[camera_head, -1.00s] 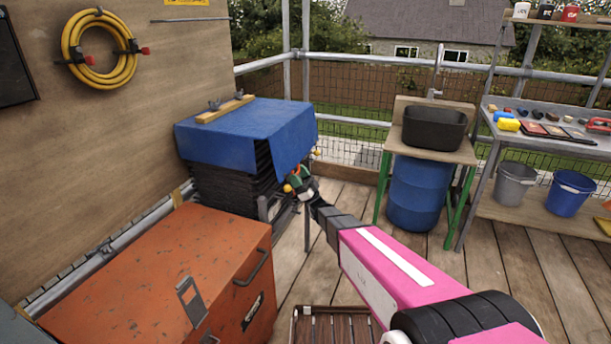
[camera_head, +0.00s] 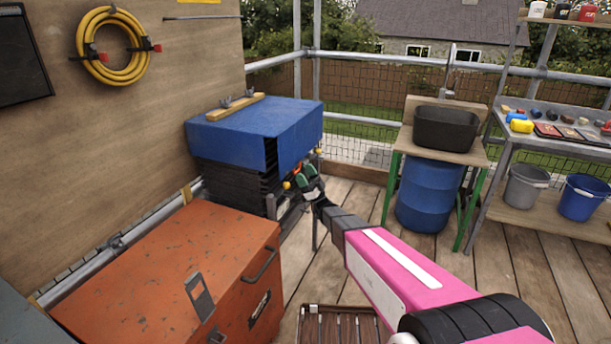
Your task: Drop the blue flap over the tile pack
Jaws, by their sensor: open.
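The tile pack (camera_head: 228,182) is a stack of dark, flat layers against the wooden wall. A blue cover lies over its top, and the blue flap (camera_head: 300,140) hangs down the pack's right side. A dark slit shows between the flap and the cover's front panel. Small yellow balls (camera_head: 287,185) show near the flap's lower edge; I cannot tell what they are fixed to. My gripper (camera_head: 300,178) is open beside the flap's lower edge, at the pack's right side. Whether it touches the flap is too small to tell.
A wooden batten (camera_head: 235,107) with clamps lies on the cover. An orange chest (camera_head: 165,275) stands in front of the pack. A sink stand with a blue barrel (camera_head: 430,195) and a shelf with buckets (camera_head: 525,187) are at the right. Deck boards between are partly clear.

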